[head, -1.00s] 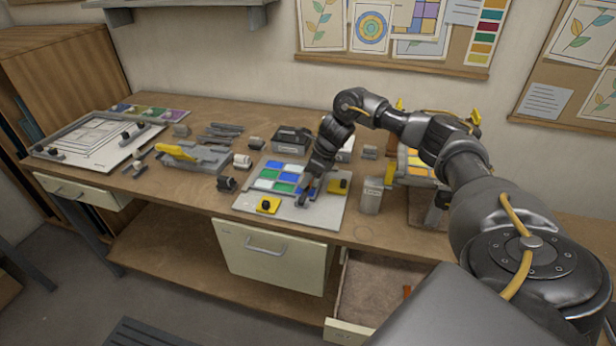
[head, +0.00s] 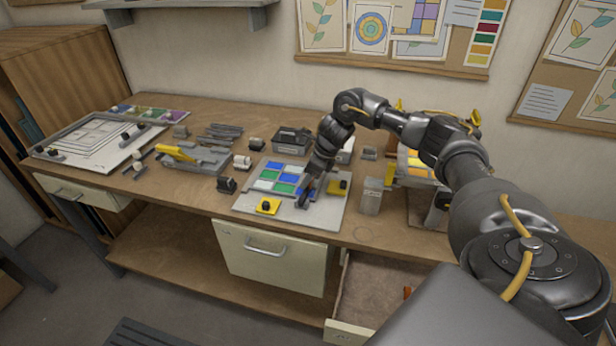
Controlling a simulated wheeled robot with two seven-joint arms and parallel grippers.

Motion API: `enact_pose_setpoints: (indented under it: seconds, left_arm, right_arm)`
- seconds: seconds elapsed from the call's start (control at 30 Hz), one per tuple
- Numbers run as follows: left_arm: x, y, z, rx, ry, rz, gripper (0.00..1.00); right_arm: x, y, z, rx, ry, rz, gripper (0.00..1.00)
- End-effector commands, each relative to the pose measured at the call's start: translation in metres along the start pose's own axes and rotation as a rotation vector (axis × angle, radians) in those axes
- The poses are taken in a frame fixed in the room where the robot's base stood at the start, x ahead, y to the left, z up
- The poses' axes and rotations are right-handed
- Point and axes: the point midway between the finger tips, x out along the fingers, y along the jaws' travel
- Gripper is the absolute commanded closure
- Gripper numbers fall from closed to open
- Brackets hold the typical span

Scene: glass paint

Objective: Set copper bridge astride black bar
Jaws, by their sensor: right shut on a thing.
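My right gripper (head: 304,197) points down at the right part of a pale board (head: 249,204) with blue, green and white glass panes (head: 285,178). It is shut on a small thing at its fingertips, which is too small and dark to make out. I cannot pick out the copper bridge for certain. The fingers hide part of the board, and I cannot tell which dark piece there is the black bar. A small orange-brown thing (head: 407,293) lies in the open drawer (head: 372,290). My left gripper is out of view.
Yellow blocks with black knobs sit on the board, one at front left (head: 268,206) and one at right (head: 338,187). A grey container (head: 371,196) stands just right of the board.

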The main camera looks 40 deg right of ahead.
Motion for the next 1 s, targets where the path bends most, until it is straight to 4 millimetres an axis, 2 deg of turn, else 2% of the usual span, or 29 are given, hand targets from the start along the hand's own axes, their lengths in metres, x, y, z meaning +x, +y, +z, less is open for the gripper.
enact_pose_setpoints:
  seconds: [0.37,1.0]
  left_arm:
    - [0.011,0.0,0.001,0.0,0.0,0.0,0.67]
    - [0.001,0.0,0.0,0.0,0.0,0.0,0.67]
  right_arm:
    - [0.013,0.0,-0.006,0.0,0.0,0.0,0.85]
    - [0.001,0.0,0.0,0.0,-0.001,0.0,0.85]
